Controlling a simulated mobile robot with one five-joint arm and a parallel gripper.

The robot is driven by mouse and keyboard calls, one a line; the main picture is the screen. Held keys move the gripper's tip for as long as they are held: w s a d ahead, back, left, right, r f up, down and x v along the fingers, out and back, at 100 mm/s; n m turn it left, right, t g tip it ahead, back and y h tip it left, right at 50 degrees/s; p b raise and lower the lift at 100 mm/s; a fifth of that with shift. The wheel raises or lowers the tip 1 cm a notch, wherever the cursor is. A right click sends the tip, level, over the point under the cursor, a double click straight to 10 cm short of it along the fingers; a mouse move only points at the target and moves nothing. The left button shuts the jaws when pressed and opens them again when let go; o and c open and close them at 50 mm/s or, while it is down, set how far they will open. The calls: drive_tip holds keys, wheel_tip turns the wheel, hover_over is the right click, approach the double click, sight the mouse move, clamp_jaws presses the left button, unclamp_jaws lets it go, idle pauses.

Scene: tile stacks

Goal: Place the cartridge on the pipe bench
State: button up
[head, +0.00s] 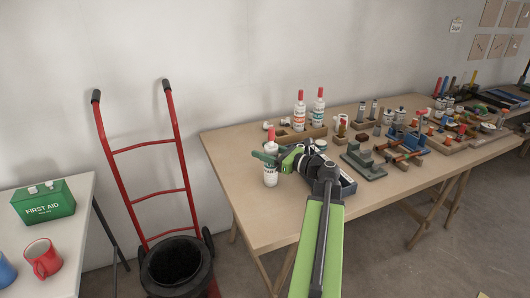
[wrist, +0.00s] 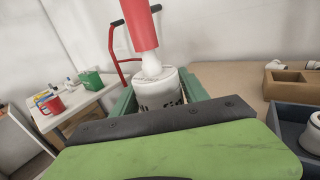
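The white cartridge (head: 271,172) with a red nozzle is upright near the left end of the long wooden bench (head: 235,165). My gripper (head: 268,158) has its green fingers around the cartridge, and its arm reaches in from the front. In the wrist view the cartridge (wrist: 158,92) stands between the two green fingers (wrist: 158,95), which appear to press on its sides; its lower part is hidden behind my gripper. I cannot tell whether its base touches the bench top.
Two similar red-nozzled bottles (head: 300,113) stand by a wooden holder at the bench's back. Tools and fittings crowd the right. The bench's front left is clear. A red hand truck (head: 150,148) and a side table (head: 75,205) are left.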

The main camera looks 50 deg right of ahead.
drive_tip(key=shift+o, duration=1)
drive_tip(key=v, duration=1.2)
drive_tip(key=shift+r, duration=0.2)
drive_tip(key=shift+s, duration=0.1)
